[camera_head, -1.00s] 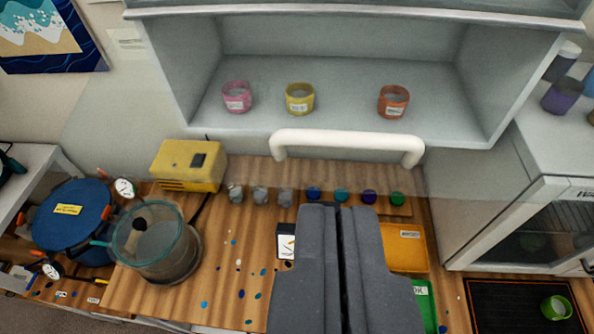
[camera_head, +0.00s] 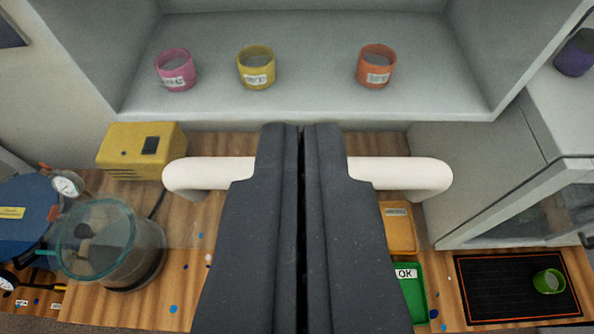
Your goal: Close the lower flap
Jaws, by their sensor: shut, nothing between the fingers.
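The white bar handle (camera_head: 215,173) crosses the middle of the view below the open cabinet. It appears to belong to the lower flap, whose panel looks clear and is hard to make out. My gripper (camera_head: 300,128) is shut and empty, pointing up the picture. Its two dark fingers lie across the handle's middle and hide that part. The fingertips reach just beyond the bar, near the front edge of the cabinet shelf (camera_head: 310,100). I cannot tell whether the fingers touch the handle.
A pink cup (camera_head: 176,70), a yellow cup (camera_head: 256,67) and an orange cup (camera_head: 376,66) stand on the shelf. Below are a yellow box (camera_head: 140,150), a clear-lidded pot (camera_head: 100,245), an orange tray (camera_head: 400,230) and a green tray (camera_head: 410,290). A grey cabinet stands right.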

